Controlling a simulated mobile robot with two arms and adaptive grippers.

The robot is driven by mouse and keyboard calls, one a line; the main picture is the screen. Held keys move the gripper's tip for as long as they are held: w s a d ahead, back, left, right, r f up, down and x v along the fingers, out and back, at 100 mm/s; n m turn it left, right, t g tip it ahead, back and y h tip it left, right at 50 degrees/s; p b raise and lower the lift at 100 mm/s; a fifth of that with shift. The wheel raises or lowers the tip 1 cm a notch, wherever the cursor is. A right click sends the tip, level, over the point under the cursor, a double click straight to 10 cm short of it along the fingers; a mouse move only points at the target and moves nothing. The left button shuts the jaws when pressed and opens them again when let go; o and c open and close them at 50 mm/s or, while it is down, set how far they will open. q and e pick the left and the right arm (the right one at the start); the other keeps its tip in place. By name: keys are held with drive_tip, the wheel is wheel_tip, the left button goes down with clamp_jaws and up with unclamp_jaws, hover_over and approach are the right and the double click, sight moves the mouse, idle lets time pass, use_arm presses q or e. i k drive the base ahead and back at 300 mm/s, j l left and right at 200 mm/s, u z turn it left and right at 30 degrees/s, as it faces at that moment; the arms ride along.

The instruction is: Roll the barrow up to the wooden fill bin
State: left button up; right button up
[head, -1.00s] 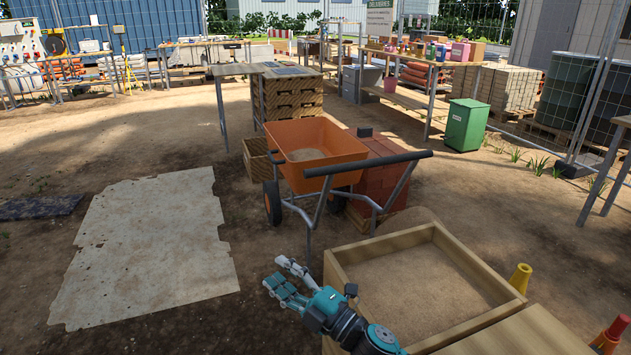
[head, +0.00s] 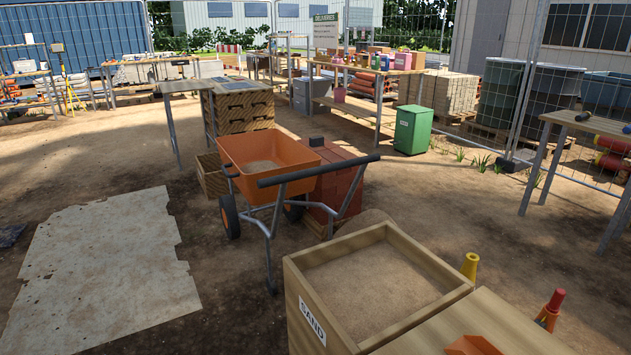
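The orange barrow (head: 270,156) stands upright on the dirt in the middle of the head view, on two dark wheels and a grey metal frame. Its tray has some sand in the bottom. Its dark handlebar (head: 318,171) points toward the near right, close to the far edge of the wooden bin. The wooden fill bin (head: 388,328), labelled SAND, stands in the near foreground and is filled with sand. The barrow and the bin look apart, with a small gap of ground between them. Neither of my grippers is in view.
A pale flat sheet (head: 105,265) lies on the ground at left. A yellow cone (head: 469,266) and a green bin (head: 411,130) are at right. Open dirt lies at right.

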sight(293, 208)
drive_tip(key=i+j+z, duration=0.15)
drive_tip(key=z, duration=0.15)
drive_tip(key=i+j+z, duration=0.1)
drive_tip(key=j+z, duration=0.25)
drive_tip(key=i+j+z, duration=0.1)
drive_tip(key=j+z, duration=0.2)
drive_tip(key=j, duration=0.1)
